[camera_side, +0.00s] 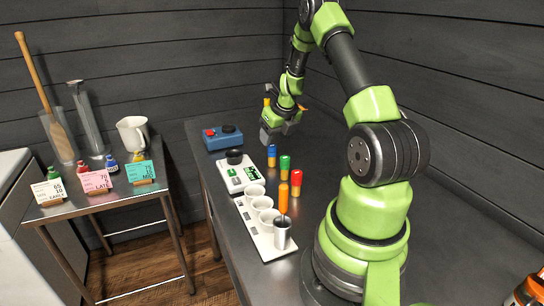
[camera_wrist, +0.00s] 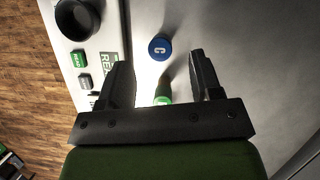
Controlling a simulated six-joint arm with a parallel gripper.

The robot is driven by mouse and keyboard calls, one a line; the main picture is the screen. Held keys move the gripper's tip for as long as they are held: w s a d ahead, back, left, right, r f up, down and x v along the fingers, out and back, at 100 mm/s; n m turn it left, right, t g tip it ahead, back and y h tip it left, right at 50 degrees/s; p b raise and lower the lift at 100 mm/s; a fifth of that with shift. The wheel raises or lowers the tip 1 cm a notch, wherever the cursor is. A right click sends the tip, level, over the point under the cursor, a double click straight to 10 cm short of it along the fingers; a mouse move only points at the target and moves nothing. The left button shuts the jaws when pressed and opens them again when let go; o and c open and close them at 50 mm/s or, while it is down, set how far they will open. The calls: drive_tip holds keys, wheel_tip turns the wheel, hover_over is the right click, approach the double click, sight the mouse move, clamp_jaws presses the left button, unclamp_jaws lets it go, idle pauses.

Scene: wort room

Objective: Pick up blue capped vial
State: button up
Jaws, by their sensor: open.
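The blue capped vial (camera_side: 271,156) stands upright on the grey bench in the side view, at the far end of a short row of vials. In the wrist view its round blue cap (camera_wrist: 160,47) carries a white letter C and lies just beyond my fingertips, between their lines. My gripper (camera_side: 276,132) is open and empty, above and behind the vial in the side view. In the wrist view my gripper (camera_wrist: 159,66) has its fingers apart, with a green cap (camera_wrist: 163,93) showing between them, partly hidden by the gripper body.
A green capped vial (camera_side: 284,167) and a red capped vial (camera_side: 296,183) stand close by. A white device with a dark round top (camera_side: 235,157) is to their left. A white rack with cups (camera_side: 250,216), an orange item (camera_side: 283,200) and a blue box (camera_side: 222,137) are also near.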

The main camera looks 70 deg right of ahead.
sight(272, 146)
drive_tip(key=x, duration=0.6)
drive_tip(key=shift+f, duration=0.35)
drive_tip(key=c, duration=1)
